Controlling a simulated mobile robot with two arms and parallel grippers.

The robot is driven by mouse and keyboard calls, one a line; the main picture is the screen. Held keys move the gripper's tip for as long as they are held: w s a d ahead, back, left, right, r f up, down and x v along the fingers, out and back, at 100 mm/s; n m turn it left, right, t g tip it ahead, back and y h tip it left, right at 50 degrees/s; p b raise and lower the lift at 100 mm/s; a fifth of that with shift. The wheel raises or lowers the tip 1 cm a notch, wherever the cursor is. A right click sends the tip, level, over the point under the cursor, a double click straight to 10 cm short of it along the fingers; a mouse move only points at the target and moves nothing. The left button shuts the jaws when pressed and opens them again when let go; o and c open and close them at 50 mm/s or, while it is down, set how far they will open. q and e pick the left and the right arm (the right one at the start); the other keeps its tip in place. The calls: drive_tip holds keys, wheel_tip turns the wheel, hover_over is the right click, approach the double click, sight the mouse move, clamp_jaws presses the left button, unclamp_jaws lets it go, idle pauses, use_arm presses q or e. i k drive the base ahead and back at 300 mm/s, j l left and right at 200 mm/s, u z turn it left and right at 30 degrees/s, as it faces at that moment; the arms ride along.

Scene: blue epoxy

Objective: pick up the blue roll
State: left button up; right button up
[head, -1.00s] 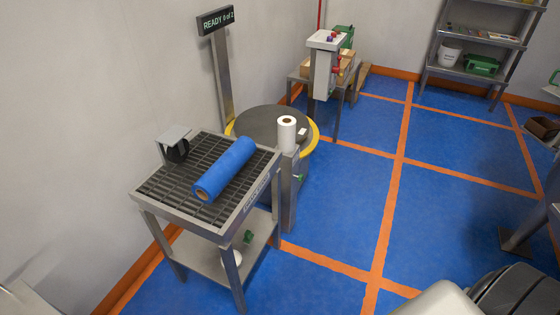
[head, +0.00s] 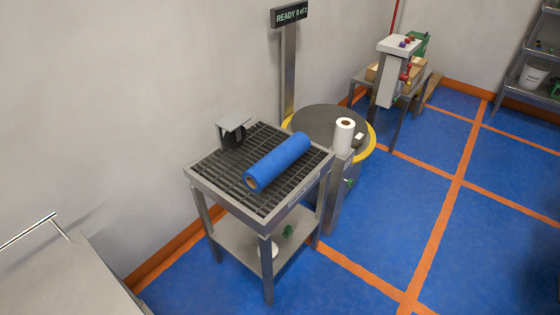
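The blue roll (head: 278,161) lies on its side on the black grated top of a grey metal table (head: 196,184), just right of the picture's middle-left. Its near end shows a brown core, and it lies at a slant, the far end toward the right. Nothing touches it from above. Neither of my grippers shows in the head view.
A bracket with a black wheel (head: 233,134) stands at the table's back left. A white roll (head: 344,134) stands on a post beside the table, by a round dark turntable (head: 325,121). A metal surface (head: 80,280) is at lower left. Blue floor is open at right.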

sight(257, 177)
drive_tip(key=i+l+u, duration=0.1)
drive_tip(key=l, duration=0.25)
drive_tip(key=i+l+u, duration=0.1)
drive_tip(key=i+l, duration=0.35)
drive_tip(key=l, duration=0.25)
drive_tip(key=i+l+u, duration=0.15)
drive_tip(key=l, duration=0.25)
drive_tip(key=i+l+u, duration=0.1)
drive_tip(key=l, duration=0.25)
drive_tip(key=i, duration=0.1)
